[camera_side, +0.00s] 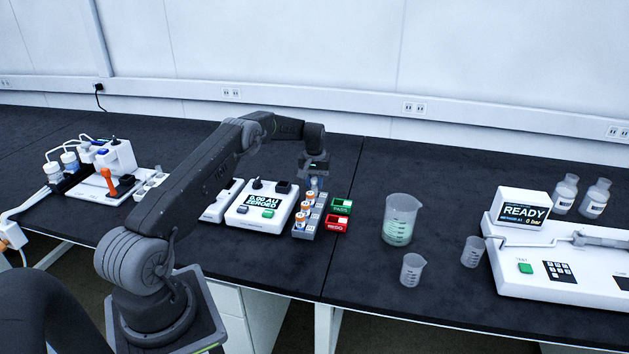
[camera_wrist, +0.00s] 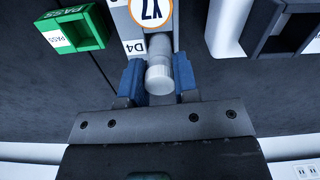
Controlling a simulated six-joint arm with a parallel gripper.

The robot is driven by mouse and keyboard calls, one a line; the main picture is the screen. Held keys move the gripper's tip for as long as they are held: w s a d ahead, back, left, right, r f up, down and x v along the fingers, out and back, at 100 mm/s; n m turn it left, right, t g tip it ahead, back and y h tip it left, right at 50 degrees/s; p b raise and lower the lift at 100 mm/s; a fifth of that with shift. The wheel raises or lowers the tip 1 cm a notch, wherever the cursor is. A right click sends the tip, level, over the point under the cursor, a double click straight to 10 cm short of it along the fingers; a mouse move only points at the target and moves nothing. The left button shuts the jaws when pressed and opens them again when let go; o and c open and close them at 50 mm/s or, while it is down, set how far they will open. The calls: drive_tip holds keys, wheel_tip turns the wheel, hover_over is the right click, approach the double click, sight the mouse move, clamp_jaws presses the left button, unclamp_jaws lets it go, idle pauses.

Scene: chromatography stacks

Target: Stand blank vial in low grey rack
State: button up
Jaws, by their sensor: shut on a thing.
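My gripper (camera_side: 315,175) is shut on the blank vial (camera_side: 314,184) at the far end of the low grey rack (camera_side: 317,215). In the wrist view the blue fingers of my gripper (camera_wrist: 160,76) stand on both sides of the vial (camera_wrist: 160,78), which has a plain whitish top. The rack (camera_wrist: 124,18) lies just beyond it, with a D4 label beside the vial. The vial looks about upright over that end of the rack. Its lower end is hidden, so I cannot tell whether it sits in the slot.
Several orange-marked vials (camera_side: 304,206) stand in the rack. A green PASS bin (camera_side: 342,206) and a red REDO bin (camera_side: 337,225) are close on its right. A white instrument (camera_side: 257,207) stands on its left. A large beaker (camera_side: 400,220) is farther right.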

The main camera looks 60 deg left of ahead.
drive_tip(key=shift+f, duration=0.7)
drive_tip(key=o, duration=1.1)
drive_tip(key=shift+c, duration=0.2)
drive_tip(key=shift+r, duration=0.1)
drive_tip(key=shift+r, duration=3.9)
